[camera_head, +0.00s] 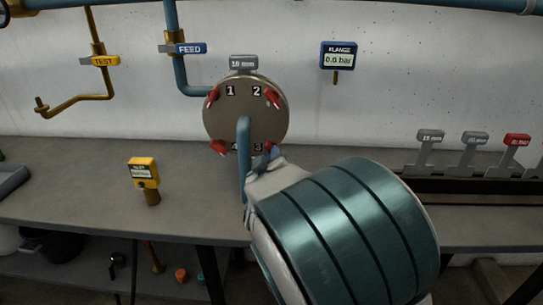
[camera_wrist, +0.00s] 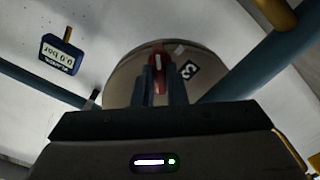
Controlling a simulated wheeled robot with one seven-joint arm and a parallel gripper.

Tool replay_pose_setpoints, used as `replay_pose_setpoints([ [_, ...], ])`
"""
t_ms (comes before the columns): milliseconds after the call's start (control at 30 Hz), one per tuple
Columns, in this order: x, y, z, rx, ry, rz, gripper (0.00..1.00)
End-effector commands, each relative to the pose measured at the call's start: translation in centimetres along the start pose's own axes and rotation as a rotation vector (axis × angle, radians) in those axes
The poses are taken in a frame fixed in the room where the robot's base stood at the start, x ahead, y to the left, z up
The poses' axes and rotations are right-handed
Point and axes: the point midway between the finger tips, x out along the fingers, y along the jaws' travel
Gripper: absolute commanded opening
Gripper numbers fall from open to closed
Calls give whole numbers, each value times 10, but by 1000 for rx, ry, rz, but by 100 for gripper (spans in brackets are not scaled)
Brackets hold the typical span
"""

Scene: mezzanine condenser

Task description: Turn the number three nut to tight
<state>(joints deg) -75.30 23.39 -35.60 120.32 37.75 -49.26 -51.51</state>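A round grey-brown flange (camera_head: 222,122) stands against the wall, with red nuts around its face beside number labels. The number three label (camera_head: 258,147) is at its lower right; it also shows in the wrist view (camera_wrist: 188,70). My gripper (camera_wrist: 161,82) points at the flange. Its two fingers stand on either side of the red number three nut (camera_wrist: 157,60) and look closed against it. In the head view my wrist and fingers hide most of this nut. The other red nuts sit at upper left (camera_head: 212,97), upper right (camera_head: 272,97) and lower left (camera_head: 218,147).
A blue gauge (camera_head: 339,55) reads 0.0 bar. Tagged tools in a rack (camera_head: 474,152) stand at right.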

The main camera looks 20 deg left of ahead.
Motion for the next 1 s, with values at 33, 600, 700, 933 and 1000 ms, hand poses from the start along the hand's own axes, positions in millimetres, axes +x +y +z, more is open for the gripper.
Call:
replay_pose_setpoints([
  [33, 0, 0, 0, 0, 0, 0, 0],
  [600, 0, 0, 2, 189, 0, 2, 0],
  [700, 0, -1, 3, 275, 1, 3, 0],
  [933, 0, -1, 4, 493, 1, 3, 0],
  [1000, 0, -1, 4, 559, 1, 2, 0],
])
